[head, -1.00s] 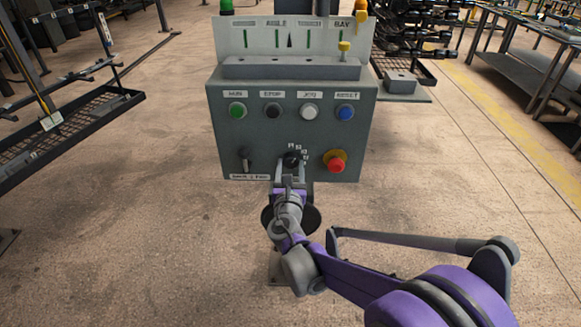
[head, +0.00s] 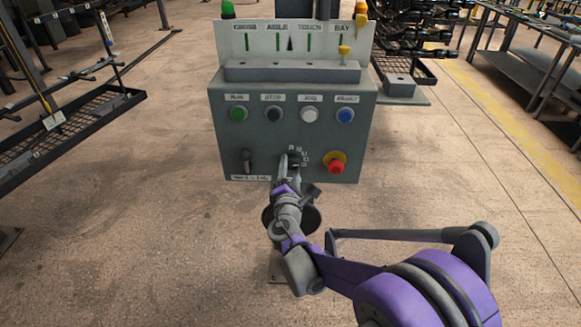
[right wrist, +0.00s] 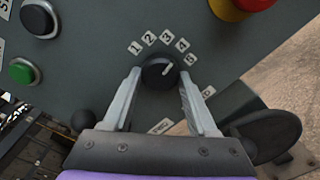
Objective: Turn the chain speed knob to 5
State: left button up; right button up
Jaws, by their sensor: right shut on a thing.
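The chain speed knob (right wrist: 157,71) is a round black knob on the grey control box, with number labels in an arc around it. A pale mark on it points up and right in the right wrist view, roughly toward the 4 and 5 labels; I cannot tell exactly which. My right gripper (right wrist: 160,78) has one finger on each side of the knob and is shut on it. In the head view my right gripper (head: 288,165) covers much of the knob. My left gripper is not in view.
The control box (head: 225,140) has a red emergency button (head: 336,164) right of the knob and a dark lever switch (head: 246,160) to its left. Green (head: 239,114), black, white and blue buttons run above.

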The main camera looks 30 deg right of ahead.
jog(key=m, duration=0.3)
jog(key=shift+m+p, duration=0.85)
jog(key=shift+m, duration=1.25)
jog(key=o, duration=1.4)
jog(key=shift+c, duration=0.2)
jog(key=v, duration=1.1)
jog(key=shift+b, duration=0.35)
jog(key=shift+d, duration=0.2)
